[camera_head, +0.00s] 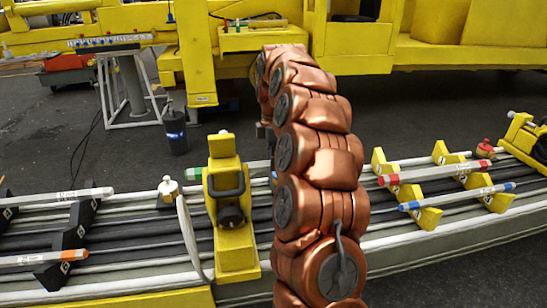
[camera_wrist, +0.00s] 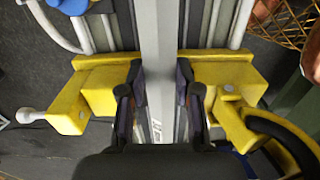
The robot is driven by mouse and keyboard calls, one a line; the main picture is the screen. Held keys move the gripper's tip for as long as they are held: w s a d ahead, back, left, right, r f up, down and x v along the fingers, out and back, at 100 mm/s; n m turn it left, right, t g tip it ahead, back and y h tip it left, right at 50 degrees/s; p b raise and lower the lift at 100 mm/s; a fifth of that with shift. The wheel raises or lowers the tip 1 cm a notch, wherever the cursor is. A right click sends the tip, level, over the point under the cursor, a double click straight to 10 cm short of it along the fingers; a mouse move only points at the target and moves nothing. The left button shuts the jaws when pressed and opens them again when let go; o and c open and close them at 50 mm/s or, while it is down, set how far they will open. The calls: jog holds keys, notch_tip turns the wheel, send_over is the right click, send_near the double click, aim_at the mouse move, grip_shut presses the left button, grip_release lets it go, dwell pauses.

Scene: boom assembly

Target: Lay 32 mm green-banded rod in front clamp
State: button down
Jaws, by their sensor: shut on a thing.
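In the wrist view my gripper (camera_wrist: 160,98) is shut on a pale grey rod (camera_wrist: 157,40), one dark finger on each side. The rod runs up and out of the top edge; no coloured band shows on it there. Yellow clamp blocks (camera_wrist: 98,92) lie on both sides of the fingers. Whether the rod touches a seat is hidden. In the head view a yellow clamp (camera_head: 235,250) with a black ring stands left of my copper arm. A pale rod with a green band (camera_head: 193,173) shows behind that clamp, partly hidden. My arm hides my gripper there.
Another yellow clamp (camera_head: 525,137) stands at far right. Long grey rails run beneath.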

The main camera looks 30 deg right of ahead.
notch_tip(320, 180, down, 7)
jog(key=b, duration=0.2)
jog(key=shift+r+b, duration=0.2)
jog(key=shift+b, duration=0.15)
dwell(0.5)
jog(key=shift+f+b, duration=0.6)
jog(key=shift+f, duration=1.1)
dwell(0.6)
jog(key=c, duration=0.7)
grip_release()
jog(key=shift+r, duration=6)
jog(key=shift+a, duration=0.1)
